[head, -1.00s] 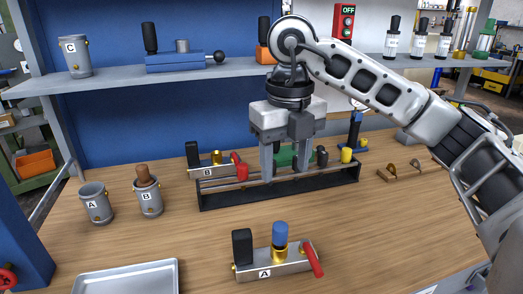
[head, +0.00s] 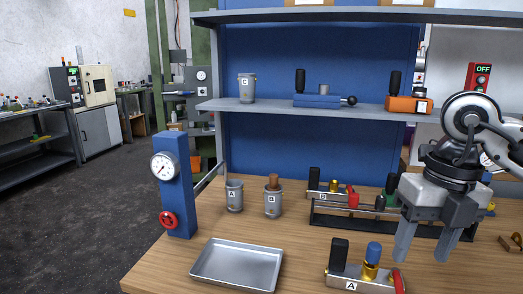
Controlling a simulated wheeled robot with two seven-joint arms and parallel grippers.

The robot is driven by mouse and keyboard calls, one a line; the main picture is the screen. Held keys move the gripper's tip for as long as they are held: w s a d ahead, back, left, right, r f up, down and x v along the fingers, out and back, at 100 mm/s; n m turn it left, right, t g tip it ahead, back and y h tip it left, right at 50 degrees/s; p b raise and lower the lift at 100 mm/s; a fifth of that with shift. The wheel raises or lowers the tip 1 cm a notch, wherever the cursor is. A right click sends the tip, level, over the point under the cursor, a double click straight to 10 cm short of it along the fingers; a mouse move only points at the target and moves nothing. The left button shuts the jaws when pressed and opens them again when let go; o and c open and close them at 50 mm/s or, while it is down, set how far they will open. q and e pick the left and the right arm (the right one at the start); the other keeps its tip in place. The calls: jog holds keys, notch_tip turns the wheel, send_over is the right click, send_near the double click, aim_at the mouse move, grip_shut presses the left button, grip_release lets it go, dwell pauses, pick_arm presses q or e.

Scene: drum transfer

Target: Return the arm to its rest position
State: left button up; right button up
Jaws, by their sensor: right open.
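My right gripper (head: 428,243) hangs with its two fingers apart and pointing down, in front of the black rack (head: 325,219) on the wooden bench. Nothing shows between its fingers. It is to the right of the fixture labelled A (head: 345,282), which carries a black block, a blue-topped brass part and a red lever. The fixture labelled B (head: 318,188) is behind the rack, partly hidden. Metal cups labelled A (head: 234,196) and B (head: 272,201) stand on the bench, and B holds a brown plug. My left gripper is not in view.
An empty metal tray (head: 213,262) lies at the bench front. A blue post with a gauge (head: 164,167) and red handwheel stands at the left edge. The shelf (head: 275,110) holds cup C (head: 246,88), a blue fixture (head: 318,100) and an orange one (head: 408,105).

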jog(key=s+a+f+n+g+y, duration=0.2)
jog(key=a+f+y, duration=0.15)
jog(key=a, duration=0.45)
jog(key=s+a+f+n+g+y, duration=0.1)
jog(key=a+f+g+y, duration=0.1)
jog(key=a+y, duration=0.45)
jog(key=a+r+m+t+y, duration=0.5)
jog(key=a+m+y, duration=0.35)
jog(key=y, duration=0.25)
jog(key=w+d+f+m+t+h, duration=0.2)
jog(key=d+f+m+t+h, duration=0.2)
jog(key=f+m+t+h, duration=0.6)
jog(key=w+d+f+m+t+h, duration=0.3)
jog(key=d+f+m+t+h, duration=0.25)
jog(key=m, duration=0.75)
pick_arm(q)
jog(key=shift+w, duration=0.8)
pick_arm(e)
jog(key=s+d+f+m+g+h, duration=0.1)
jog(key=s+d+f+m+g, duration=0.1)
jog(key=s+f, duration=0.4)
jog(key=s+d+f+m+g+h, duration=0.2)
jog(key=s+f, duration=0.4)
jog(key=f, duration=0.5)
jog(key=shift+f+m+g, duration=0.3)
jog(key=shift+m+g, duration=0.25)
jog(key=shift+g, duration=0.4)
